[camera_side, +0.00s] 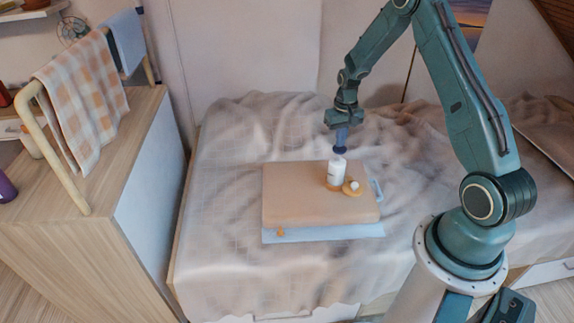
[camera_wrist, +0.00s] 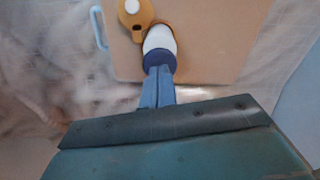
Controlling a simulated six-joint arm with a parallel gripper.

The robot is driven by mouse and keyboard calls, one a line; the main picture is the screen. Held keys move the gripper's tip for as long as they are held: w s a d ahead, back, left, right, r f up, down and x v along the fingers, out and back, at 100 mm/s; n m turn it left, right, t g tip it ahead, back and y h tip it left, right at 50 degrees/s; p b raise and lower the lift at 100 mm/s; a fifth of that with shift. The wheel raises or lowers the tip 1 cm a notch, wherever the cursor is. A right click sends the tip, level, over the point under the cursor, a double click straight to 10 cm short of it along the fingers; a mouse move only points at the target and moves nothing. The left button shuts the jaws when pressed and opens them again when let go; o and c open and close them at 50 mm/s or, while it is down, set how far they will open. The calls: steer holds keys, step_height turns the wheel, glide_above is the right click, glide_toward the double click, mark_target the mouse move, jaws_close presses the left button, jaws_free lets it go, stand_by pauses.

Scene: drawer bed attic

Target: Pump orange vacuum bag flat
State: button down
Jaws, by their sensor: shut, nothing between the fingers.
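The orange vacuum bag (camera_side: 300,200) lies as a thick, flat-topped block on a light blue board (camera_side: 325,234) on the bed. A white pump (camera_side: 337,170) with an orange base and a dark blue top (camera_side: 340,150) stands upright on the bag. Beside it is a round orange cap piece (camera_side: 352,187) with a white centre. My gripper (camera_side: 341,136) is shut and points down right above the pump's blue top. In the wrist view the blue fingers (camera_wrist: 157,85) meet the pump's blue top (camera_wrist: 158,60); I cannot tell whether they touch it.
The bed (camera_side: 225,200) has a rumpled pale cover with free room around the bag. A wooden cabinet (camera_side: 130,180) with a rail and checked cloth (camera_side: 82,100) stands at the left. A light blue handle (camera_side: 376,190) sticks out at the board's right.

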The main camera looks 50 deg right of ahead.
mark_target(339, 149)
steer(key=shift+f, duration=0.4)
steer(key=shift+f, duration=1.85)
steer(key=shift+r, duration=2.9)
steer(key=shift+r, duration=0.15)
step_height(339, 149, up, 6)
steer(key=shift+f, duration=0.15)
